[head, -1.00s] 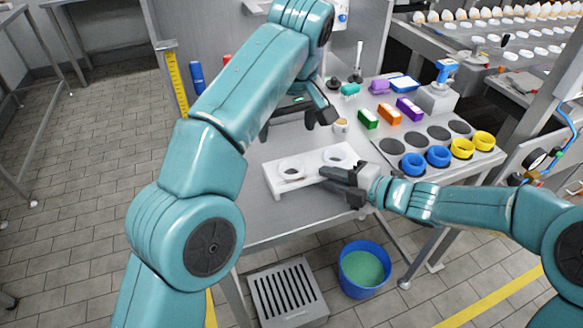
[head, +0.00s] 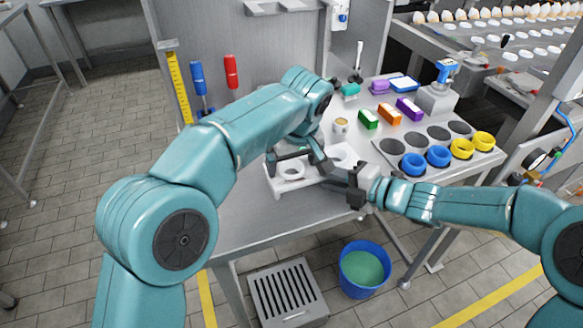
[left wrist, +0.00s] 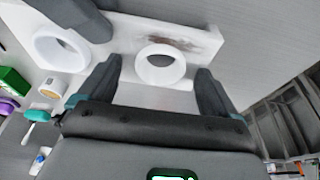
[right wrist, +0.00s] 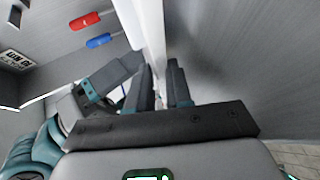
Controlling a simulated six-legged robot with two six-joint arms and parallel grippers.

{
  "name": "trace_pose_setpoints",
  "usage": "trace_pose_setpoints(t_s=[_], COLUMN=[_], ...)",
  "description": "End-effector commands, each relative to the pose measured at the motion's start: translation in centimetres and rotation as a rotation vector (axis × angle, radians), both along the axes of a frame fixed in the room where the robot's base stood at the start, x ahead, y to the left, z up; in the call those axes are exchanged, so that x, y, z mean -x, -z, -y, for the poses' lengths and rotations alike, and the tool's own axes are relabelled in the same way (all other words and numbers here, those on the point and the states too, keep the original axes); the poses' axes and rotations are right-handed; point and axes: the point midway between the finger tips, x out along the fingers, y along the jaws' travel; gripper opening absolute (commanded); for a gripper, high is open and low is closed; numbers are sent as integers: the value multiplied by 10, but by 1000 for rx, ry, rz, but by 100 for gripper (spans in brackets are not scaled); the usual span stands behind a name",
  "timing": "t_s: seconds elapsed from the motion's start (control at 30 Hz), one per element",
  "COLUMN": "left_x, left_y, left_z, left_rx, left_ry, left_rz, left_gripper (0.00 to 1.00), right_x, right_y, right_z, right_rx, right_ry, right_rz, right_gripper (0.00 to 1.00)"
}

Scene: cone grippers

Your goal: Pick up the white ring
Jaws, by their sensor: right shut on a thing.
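A white ring (head: 291,172) sits on a white raised holder (head: 279,189) on the grey table. In the left wrist view the ring (left wrist: 160,79) lies between the tips of my left gripper (left wrist: 158,72). My left gripper (head: 295,163) is open, with its fingers on either side of the ring; I cannot tell whether they touch it. A second white ring (left wrist: 62,38) sits farther along the holder. My right gripper (head: 333,174) is shut on the holder's near edge. In the right wrist view the holder (right wrist: 152,30) runs between the fingers of my right gripper (right wrist: 162,70).
A small tan-topped cup (head: 341,126) stands behind the holder. Green (head: 368,119), orange (head: 389,114) and purple (head: 409,108) blocks lie farther back. Blue and yellow rings sit in a grey tray (head: 398,164) at right. A blue bucket (head: 364,270) stands on the floor.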

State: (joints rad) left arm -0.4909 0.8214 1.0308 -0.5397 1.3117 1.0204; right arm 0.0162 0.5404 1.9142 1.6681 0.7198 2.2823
Motion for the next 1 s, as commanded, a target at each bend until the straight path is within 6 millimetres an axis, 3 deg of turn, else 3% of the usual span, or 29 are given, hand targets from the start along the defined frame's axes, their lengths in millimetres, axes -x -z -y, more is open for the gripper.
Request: trace_pose_setpoints(t_s=[0.23,0.33,0.43,0.83,1.0], left_x=[-1,-1,-1,0,-1], left_y=[10,12,12,10,-19], left_z=[-1,-1,-1,0,1], left_rx=[-5,-5,-5,-2,0], left_ry=[0,-1,0,0,0], left_rz=[-11,-13,-14,-15,-9], left_gripper=[88,56,33,32,32], right_x=[1,1,1,0,0], right_y=[0,0,-1,-3,-2], right_z=[0,0,-1,-1,-1], right_rx=[0,0,-1,-4,-5], right_ry=[-4,-4,-5,-5,-5], right_rz=[2,4,6,10,8], right_gripper=[0,0,0,0,0])
